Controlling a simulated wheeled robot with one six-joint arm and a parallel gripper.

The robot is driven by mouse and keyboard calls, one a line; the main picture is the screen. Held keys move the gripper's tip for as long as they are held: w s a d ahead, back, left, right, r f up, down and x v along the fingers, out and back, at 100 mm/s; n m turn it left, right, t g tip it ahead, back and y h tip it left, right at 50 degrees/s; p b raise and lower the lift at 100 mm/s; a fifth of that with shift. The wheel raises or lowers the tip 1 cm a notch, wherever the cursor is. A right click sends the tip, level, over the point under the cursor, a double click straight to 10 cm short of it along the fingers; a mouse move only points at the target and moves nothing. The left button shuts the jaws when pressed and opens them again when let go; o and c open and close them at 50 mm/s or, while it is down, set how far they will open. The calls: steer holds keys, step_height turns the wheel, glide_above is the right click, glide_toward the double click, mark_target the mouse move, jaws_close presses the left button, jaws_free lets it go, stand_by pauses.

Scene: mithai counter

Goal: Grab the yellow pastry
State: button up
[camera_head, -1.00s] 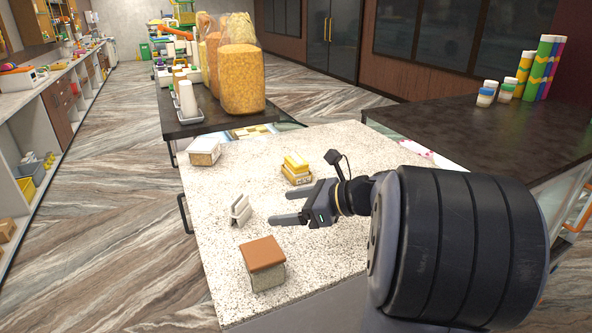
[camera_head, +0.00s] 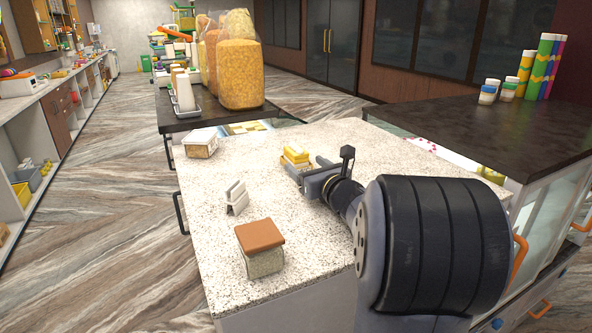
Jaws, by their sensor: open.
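The yellow pastry (camera_head: 295,153) sits on the speckled counter top (camera_head: 252,180), near its middle. It looks like a small stack of yellow blocks on a low base. My gripper (camera_head: 306,170) is open, its fingers pointing left and away from me, right at the near side of the pastry. One finger overlaps the pastry's base and the other passes to its right. I cannot tell whether they touch it. The lower right part of the pastry is hidden by the gripper.
A brown-lidded box (camera_head: 261,249) stands at the near left of the counter. A small grey-white holder (camera_head: 236,198) and a white-lidded box (camera_head: 200,143) stand along the left. A dark table (camera_head: 480,125) with jars is at the right. Bags (camera_head: 240,65) stand on a table behind.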

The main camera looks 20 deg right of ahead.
mark_target(295, 148)
steer(key=shift+w+d+f+m+h, duration=0.2)
steer(key=shift+d+f+m+h, duration=0.1)
steer(key=shift+d+m+h, duration=0.15)
steer(key=w+p, duration=0.1)
steer(key=w, duration=0.4)
steer(key=shift+w+p, duration=0.25)
steer(key=shift+p, duration=0.1)
steer(key=shift+w+d+r+p, duration=0.15)
steer(key=shift+w+r+p, duration=0.1)
steer(key=shift+w+p, duration=0.3)
steer(key=w, duration=0.1)
steer(key=w+p, duration=0.1)
steer(key=w, duration=0.1)
steer(key=shift+d+r+p, duration=0.1)
steer(key=shift+d+p, duration=0.15)
steer(key=shift+p, duration=0.1)
steer(key=shift+w, duration=0.55)
steer(key=shift+c, duration=0.2)
steer(key=c, duration=1)
